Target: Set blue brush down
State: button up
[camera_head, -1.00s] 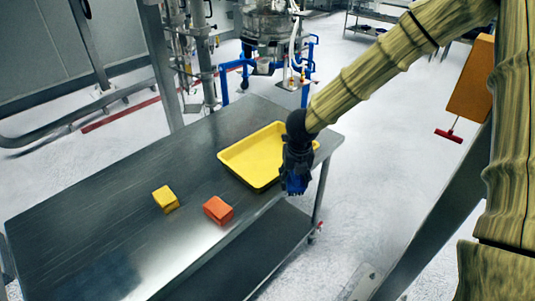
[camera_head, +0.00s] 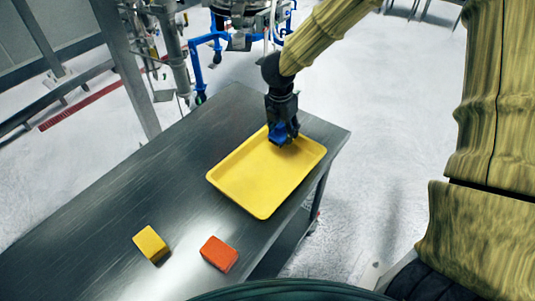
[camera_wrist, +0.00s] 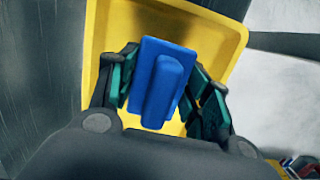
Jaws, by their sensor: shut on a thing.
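My gripper (camera_head: 281,127) is shut on the blue brush (camera_head: 278,136), over the far end of the yellow tray (camera_head: 232,194). In the wrist view the blue brush (camera_wrist: 160,85) sits between the two fingers (camera_wrist: 163,95), its raised blue grip facing the camera. The yellow tray (camera_wrist: 228,40) lies behind it in that view. I cannot tell whether the brush touches the tray floor. The rest of the tray looks empty.
The tray is on a steel table (camera_head: 190,140). A yellow block (camera_head: 150,243) and an orange block (camera_head: 219,253) stand on the table, nearer than the tray. A blue-framed machine (camera_head: 215,40) stands behind. The table's left part is clear.

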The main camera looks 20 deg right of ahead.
aim_at(283, 157)
jog(key=f, duration=0.1)
jog(key=s+f+p, duration=0.1)
jog(key=f, duration=0.1)
jog(key=shift+w+f, duration=0.25)
jog(key=shift+f, duration=0.3)
jog(key=shift+w+f, duration=0.2)
jog(key=shift+f, duration=0.35)
jog(key=shift+s+f, duration=0.25)
jog(key=shift+s, duration=0.1)
jog(key=f+p, duration=0.1)
jog(key=f, duration=0.2)
jog(key=shift+w, duration=0.2)
jog(key=shift+s+f, duration=0.15)
jog(key=shift+f, duration=0.15)
jog(key=o, duration=1)
jog(key=shift+o, duration=0.2)
